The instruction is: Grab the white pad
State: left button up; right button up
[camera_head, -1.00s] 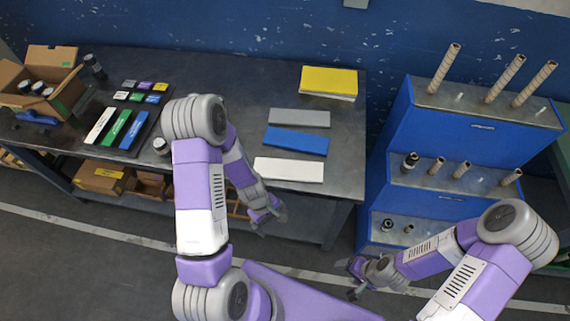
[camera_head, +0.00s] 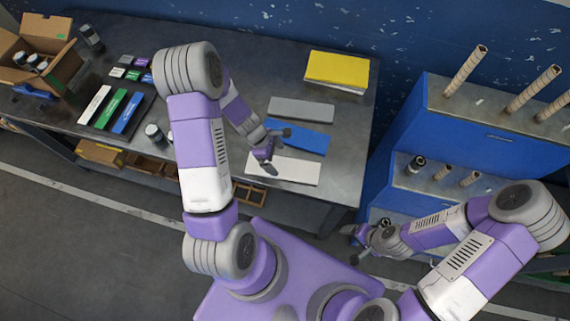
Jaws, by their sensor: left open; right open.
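The white pad (camera_head: 290,170) lies flat at the front edge of the dark table, in front of the blue pad (camera_head: 305,140) and the grey pad (camera_head: 301,109). My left gripper (camera_head: 273,153) is open above the left end of the white pad and hides part of it and of the blue pad's left end. I cannot tell whether it touches the pad. My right gripper (camera_head: 352,243) is open and empty, low between the table and the blue rack.
A yellow pad stack (camera_head: 337,71) lies at the table's back right. A blue rack (camera_head: 480,120) with upright rolls stands at the right. White, green and blue strips (camera_head: 111,108), a jar (camera_head: 154,132) and a cardboard box (camera_head: 48,38) are on the left of the table.

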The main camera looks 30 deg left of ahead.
aim_at(283, 167)
pick_arm(q)
jog(key=x, duration=0.2)
jog(key=b+x, duration=0.1)
jog(key=x, duration=0.2)
jog(key=shift+s+a+f, duration=0.1)
jog(key=shift+s+f, duration=0.05)
jog(key=shift+s, duration=0.05)
jog(key=shift+c, duration=0.5)
jog(key=c, duration=0.6)
